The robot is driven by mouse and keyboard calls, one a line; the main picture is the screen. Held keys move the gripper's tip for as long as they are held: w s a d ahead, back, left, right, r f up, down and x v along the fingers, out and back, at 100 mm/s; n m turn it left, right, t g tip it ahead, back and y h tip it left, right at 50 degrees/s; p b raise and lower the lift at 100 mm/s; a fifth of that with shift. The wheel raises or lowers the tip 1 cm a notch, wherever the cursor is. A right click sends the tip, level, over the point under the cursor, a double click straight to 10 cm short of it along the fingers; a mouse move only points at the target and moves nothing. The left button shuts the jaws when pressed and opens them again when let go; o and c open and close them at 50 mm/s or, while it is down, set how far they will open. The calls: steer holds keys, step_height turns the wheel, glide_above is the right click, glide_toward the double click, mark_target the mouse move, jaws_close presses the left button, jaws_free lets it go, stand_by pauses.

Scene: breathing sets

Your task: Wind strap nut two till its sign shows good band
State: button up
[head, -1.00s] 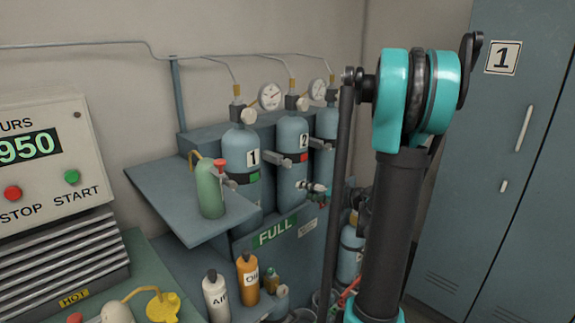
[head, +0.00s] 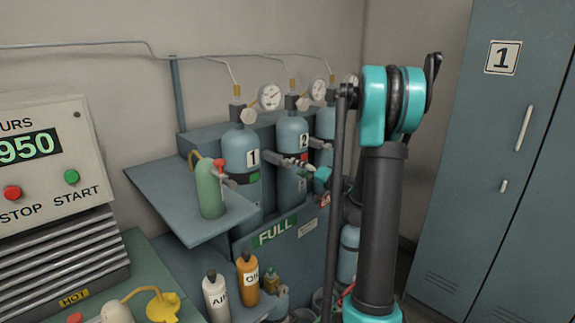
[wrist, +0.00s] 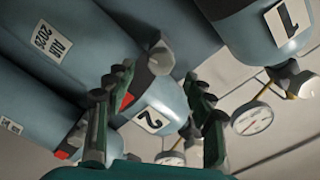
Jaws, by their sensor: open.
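Cylinder 2 (head: 291,135) stands upright in the rack; it also shows in the wrist view (wrist: 172,100). A dark strap crosses it, with a red sign (head: 303,156) that shows partly in the wrist view (wrist: 126,100). A grey knob, seemingly strap nut two (wrist: 160,58), shows at the strap between and just beyond my fingertips; contact cannot be told. In the head view the nut is hidden or blends with the fingers. My gripper (head: 300,166) is open in front of the strap; its spread fingers also show in the wrist view (wrist: 158,72).
Cylinder 1 (head: 240,150) stands to the left with a green sign (head: 254,177) and its own strap nut. A green bottle (head: 209,190) stands on the shelf (head: 160,195). A third cylinder (head: 325,125) is close on the right.

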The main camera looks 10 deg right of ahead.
mark_target(290, 165)
steer(key=x, duration=0.6)
steer(key=shift+w+a, duration=0.15)
steer(key=shift+a, duration=0.05)
steer(key=c, duration=1.2)
steer(key=shift+m, duration=2.1)
steer(key=o, duration=1.2)
steer(key=v, duration=1.2)
